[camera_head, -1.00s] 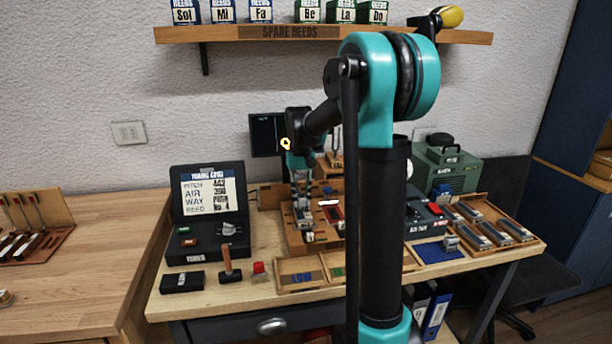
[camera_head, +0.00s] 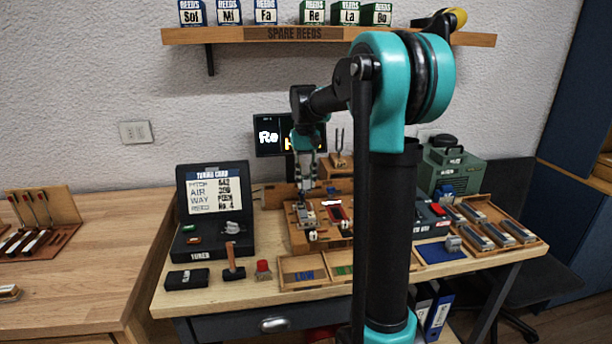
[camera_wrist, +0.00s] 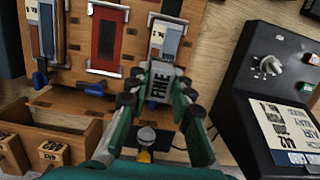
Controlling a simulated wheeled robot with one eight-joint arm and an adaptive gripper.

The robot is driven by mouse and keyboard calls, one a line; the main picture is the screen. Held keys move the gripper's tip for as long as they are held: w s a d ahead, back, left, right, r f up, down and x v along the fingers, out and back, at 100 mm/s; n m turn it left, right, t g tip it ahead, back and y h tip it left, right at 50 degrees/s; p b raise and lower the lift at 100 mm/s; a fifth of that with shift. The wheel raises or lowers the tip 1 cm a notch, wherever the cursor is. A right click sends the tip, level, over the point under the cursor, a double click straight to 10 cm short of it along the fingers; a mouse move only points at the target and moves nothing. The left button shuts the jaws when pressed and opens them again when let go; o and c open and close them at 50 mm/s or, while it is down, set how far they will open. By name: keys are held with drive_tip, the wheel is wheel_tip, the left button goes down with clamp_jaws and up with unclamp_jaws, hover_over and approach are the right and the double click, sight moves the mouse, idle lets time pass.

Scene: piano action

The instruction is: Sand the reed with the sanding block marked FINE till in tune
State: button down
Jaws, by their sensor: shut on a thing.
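My gripper (camera_wrist: 158,98) is shut on a small grey block marked FINE (camera_wrist: 160,82). In the wrist view, the block is at the near end of a blue-and-white reed (camera_wrist: 167,38) on the wooden board (camera_wrist: 141,18); I cannot tell if they touch. In the head view, my gripper (camera_head: 306,190) points down over the left part of the board, and the reed is hard to make out. The monitor (camera_head: 268,135) is lit with "Re" and a partly hidden yellow sign. The tuning card (camera_head: 214,194) stands upright in its dark case.
Beside the reed are a red slot (camera_wrist: 107,38) and another reed-like strip (camera_wrist: 47,30). The tuning case with a knob (camera_wrist: 271,66) is close on the right in the wrist view.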

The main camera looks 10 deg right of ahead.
drive_tip(key=shift+r, duration=0.85)
idle(1.1)
